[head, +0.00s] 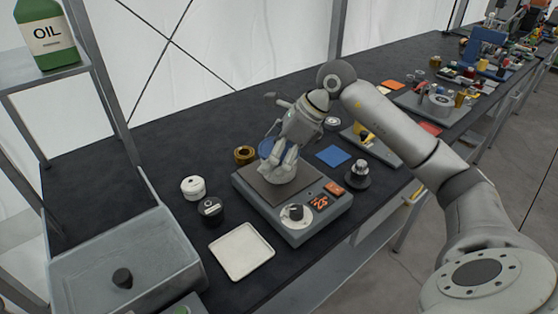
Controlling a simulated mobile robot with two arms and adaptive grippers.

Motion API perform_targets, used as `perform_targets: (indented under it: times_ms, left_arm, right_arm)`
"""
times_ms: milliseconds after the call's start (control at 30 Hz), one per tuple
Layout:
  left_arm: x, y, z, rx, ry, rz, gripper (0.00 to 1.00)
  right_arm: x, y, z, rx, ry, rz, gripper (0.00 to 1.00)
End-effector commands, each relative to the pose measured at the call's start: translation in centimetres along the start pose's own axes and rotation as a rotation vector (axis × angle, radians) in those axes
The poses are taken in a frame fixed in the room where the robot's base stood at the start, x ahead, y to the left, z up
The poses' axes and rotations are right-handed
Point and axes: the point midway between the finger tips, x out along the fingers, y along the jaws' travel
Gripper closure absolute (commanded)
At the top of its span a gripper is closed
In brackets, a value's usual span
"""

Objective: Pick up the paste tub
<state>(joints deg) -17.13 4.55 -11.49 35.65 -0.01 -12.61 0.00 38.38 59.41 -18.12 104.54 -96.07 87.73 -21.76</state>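I cannot tell for certain which container is the paste tub. A small white round tub (193,188) with a lid stands on the dark bench, left of a grey plate device. My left gripper is out of view.
The grey device (310,222) has a knob and an orange display. A white square tray (241,251) lies in front. A brass ring (245,155) and a partly hidden blue round item (267,147) sit behind. The back-left bench is clear.

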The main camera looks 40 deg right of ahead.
Motion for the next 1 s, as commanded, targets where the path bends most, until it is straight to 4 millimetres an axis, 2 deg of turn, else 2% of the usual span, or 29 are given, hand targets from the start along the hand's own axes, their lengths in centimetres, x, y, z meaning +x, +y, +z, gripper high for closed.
perform_targets:
  times_ms: [133, 367, 733, 1000]
  left_arm:
    - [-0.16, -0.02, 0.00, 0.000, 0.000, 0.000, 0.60]
    - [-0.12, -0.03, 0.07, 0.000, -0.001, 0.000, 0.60]
    - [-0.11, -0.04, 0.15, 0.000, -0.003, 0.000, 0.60]
    - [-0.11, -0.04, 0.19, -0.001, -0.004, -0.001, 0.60]
  right_arm:
    - [1.14, 0.03, -0.02, -0.001, 0.001, 0.000, 0.01]
    - [1.22, 0.01, -0.05, -0.001, 0.001, -0.001, 0.02]
    - [1.19, 0.01, -0.05, 0.000, 0.001, -0.001, 0.50]
    - [1.20, 0.02, -0.03, -0.001, 0.000, 0.000, 0.51]
